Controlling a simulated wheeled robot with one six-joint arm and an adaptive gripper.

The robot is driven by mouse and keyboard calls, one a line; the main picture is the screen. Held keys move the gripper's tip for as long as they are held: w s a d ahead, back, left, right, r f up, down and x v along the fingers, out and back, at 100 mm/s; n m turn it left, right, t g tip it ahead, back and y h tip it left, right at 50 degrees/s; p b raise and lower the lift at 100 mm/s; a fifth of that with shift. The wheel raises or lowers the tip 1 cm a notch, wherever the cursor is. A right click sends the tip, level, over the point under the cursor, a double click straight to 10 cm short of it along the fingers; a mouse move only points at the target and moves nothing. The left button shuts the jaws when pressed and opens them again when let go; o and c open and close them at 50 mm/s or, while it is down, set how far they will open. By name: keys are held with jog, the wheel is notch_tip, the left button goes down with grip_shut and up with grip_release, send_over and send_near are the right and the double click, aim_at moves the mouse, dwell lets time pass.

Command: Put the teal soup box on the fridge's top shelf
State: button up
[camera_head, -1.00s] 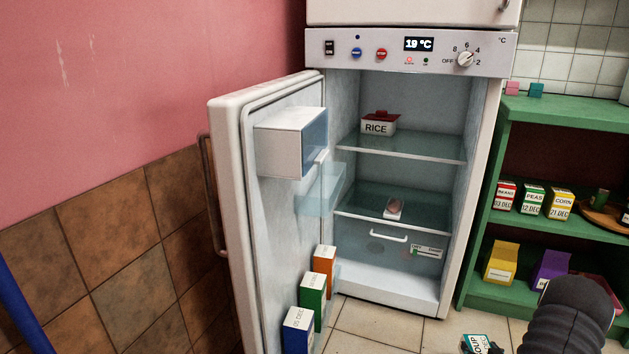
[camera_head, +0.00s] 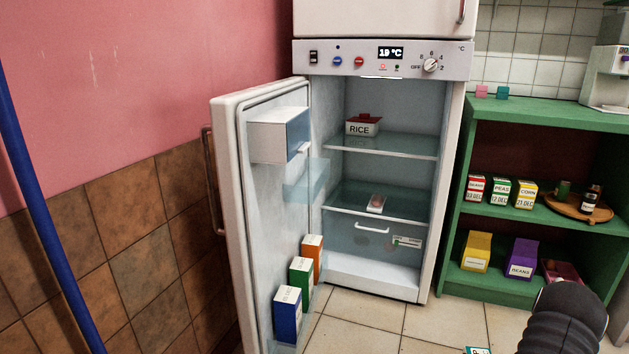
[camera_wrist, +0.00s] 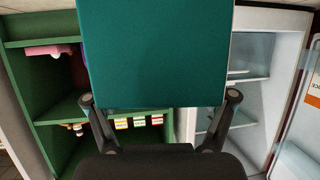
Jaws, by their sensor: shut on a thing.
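The teal soup box (camera_wrist: 155,55) fills the upper middle of the wrist view, between the two fingers of my gripper (camera_wrist: 160,98), which is shut on it. In the head view only a sliver of the soup box (camera_head: 478,350) shows at the bottom edge; the gripper itself is out of that picture. The fridge (camera_head: 455,200) stands open in the head view. Its top shelf (camera_head: 400,149) is glass and holds a red-lidded RICE container (camera_head: 363,127) at the left. The right part of that shelf is bare.
The open fridge door (camera_head: 228,200) stands out to the left, with several cartons (camera_head: 301,272) low on it. A lower fridge shelf (camera_head: 400,207) holds a small item (camera_head: 376,204). A green shelf unit (camera_head: 550,110) with boxes stands right. A blue pole (camera_head: 40,220) is far left.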

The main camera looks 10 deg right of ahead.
jog(key=shift+s+a+r, duration=0.15)
jog(key=shift+s+r, duration=0.05)
jog(key=shift+r, duration=0.05)
jog(key=w+a+r+n+y+p, duration=0.1)
jog(key=w+a+r+y+p, duration=0.2)
jog(key=a+r, duration=0.85)
jog(key=w+a+r+n+t+p, duration=0.1)
jog(key=w+a+r+n+p, duration=0.25)
jog(key=a, duration=1.55)
jog(key=w+a+r+y+p, duration=0.2)
jog(key=w+a+r, duration=0.5)
jog(key=a, duration=0.8)
jog(key=v, duration=0.6)
jog(key=shift+a+r, duration=0.2)
jog(key=shift+r, duration=0.05)
